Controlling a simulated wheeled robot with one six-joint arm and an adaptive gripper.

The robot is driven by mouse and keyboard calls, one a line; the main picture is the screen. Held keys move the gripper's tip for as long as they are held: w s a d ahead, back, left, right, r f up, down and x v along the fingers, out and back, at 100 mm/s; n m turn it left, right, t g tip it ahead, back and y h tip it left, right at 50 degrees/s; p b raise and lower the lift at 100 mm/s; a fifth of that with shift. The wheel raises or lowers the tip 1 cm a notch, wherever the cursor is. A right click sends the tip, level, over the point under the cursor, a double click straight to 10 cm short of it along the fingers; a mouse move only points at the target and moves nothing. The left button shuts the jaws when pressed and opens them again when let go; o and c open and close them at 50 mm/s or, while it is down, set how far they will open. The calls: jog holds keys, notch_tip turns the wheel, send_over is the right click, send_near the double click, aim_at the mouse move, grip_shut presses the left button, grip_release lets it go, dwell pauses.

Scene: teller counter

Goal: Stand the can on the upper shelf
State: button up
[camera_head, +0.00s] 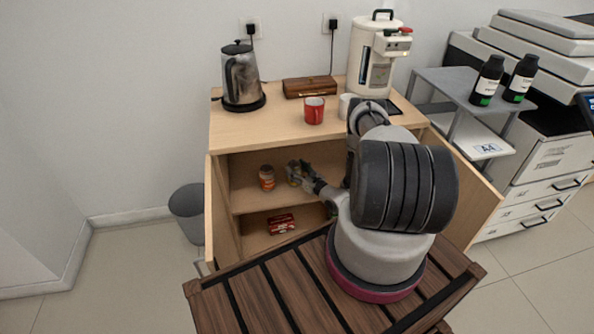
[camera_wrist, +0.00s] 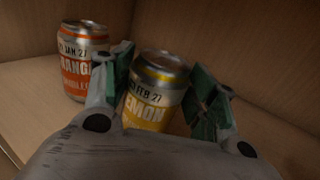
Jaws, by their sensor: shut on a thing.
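A yellow lemon can (camera_wrist: 152,100) is between the green-padded fingers of my gripper (camera_wrist: 165,98), which is shut on it. It looks about upright in the wrist view; its base is hidden by my gripper, so I cannot tell whether it touches the shelf. In the head view my gripper (camera_head: 299,173) reaches into the open cabinet at the upper shelf (camera_head: 247,200), with the can (camera_head: 292,173) mostly hidden there. An orange can (camera_wrist: 82,65) stands upright to the left of the lemon can, and shows on the upper shelf in the head view (camera_head: 267,178).
A red box (camera_head: 281,223) lies on the lower shelf. The cabinet doors stand open at both sides. On the cabinet top are a kettle (camera_head: 241,78), a red mug (camera_head: 314,110), a wooden box (camera_head: 309,87) and a coffee machine (camera_head: 376,58). A bin (camera_head: 187,208) stands left.

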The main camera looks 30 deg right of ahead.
jog(key=o, duration=1)
jog(key=shift+f, duration=0.1)
jog(key=shift+c, duration=0.2)
jog(key=o, duration=0.4)
jog(key=shift+r, duration=0.2)
jog(key=s, duration=0.4)
jog(key=s+d, duration=0.1)
jog(key=s, duration=0.3)
jog(key=s+d, duration=0.1)
jog(key=s, duration=0.2)
jog(key=shift+s+d, duration=0.15)
jog(key=shift+s, duration=0.25)
